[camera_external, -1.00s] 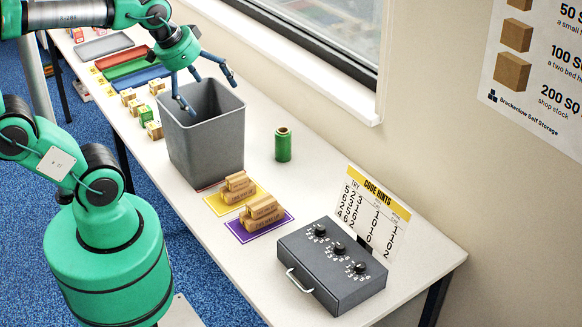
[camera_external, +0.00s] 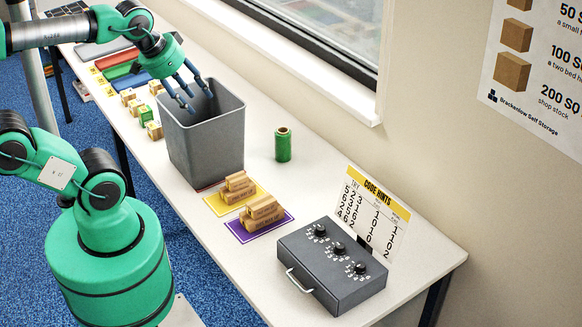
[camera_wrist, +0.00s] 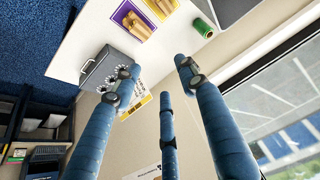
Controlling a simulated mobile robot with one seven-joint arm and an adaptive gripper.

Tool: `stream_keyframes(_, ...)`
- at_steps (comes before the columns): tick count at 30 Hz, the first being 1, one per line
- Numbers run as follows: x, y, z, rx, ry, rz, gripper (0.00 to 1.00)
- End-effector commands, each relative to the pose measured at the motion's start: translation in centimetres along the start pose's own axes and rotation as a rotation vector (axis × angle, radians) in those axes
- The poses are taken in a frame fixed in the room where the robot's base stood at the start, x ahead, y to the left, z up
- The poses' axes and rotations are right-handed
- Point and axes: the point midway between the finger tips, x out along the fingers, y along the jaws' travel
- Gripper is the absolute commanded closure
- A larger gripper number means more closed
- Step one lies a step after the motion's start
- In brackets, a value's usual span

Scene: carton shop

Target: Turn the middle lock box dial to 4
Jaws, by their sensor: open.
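The dark grey lock box (camera_external: 330,285) stands near the right end of the table, with three black dials on its sloped top and a silver handle on its front. The middle dial (camera_external: 339,248) sits between the other two; its setting is too small to read. The code hints card (camera_external: 371,215) stands behind the box. My gripper (camera_external: 190,100) is open and empty over the grey bin, far to the left of the box. In the wrist view its blue fingers (camera_wrist: 160,85) are spread, and the lock box (camera_wrist: 98,68) is partly behind one of them.
The grey bin (camera_external: 206,145) stands beneath my gripper. A green roll (camera_external: 283,145) stands to its right. Wooden blocks lie on the yellow mat (camera_external: 218,205) and the purple mat (camera_external: 240,233) between bin and lock box. Coloured trays (camera_external: 124,68) and small blocks are farther left.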

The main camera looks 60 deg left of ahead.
Motion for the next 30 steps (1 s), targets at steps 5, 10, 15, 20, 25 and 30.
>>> stream_keyframes(5, 0.4, 0.6, -1.0, 0.032, -0.016, 0.009, 0.57)
stream_keyframes(10, 1.4, 2.0, -3.2, 0.11, -0.052, 0.029, 0.57)
stream_keyframes(15, 3.4, 4.6, -6.1, 0.228, -0.102, 0.059, 0.57)
stream_keyframes(20, 5.9, 7.7, -8.8, 0.35, -0.15, 0.09, 0.57)
stream_keyframes(25, 9.0, 11.5, -11.0, 0.48, -0.2, 0.122, 0.57)
stream_keyframes(30, 12.6, 15.7, -12.4, 0.611, -0.249, 0.155, 0.57)
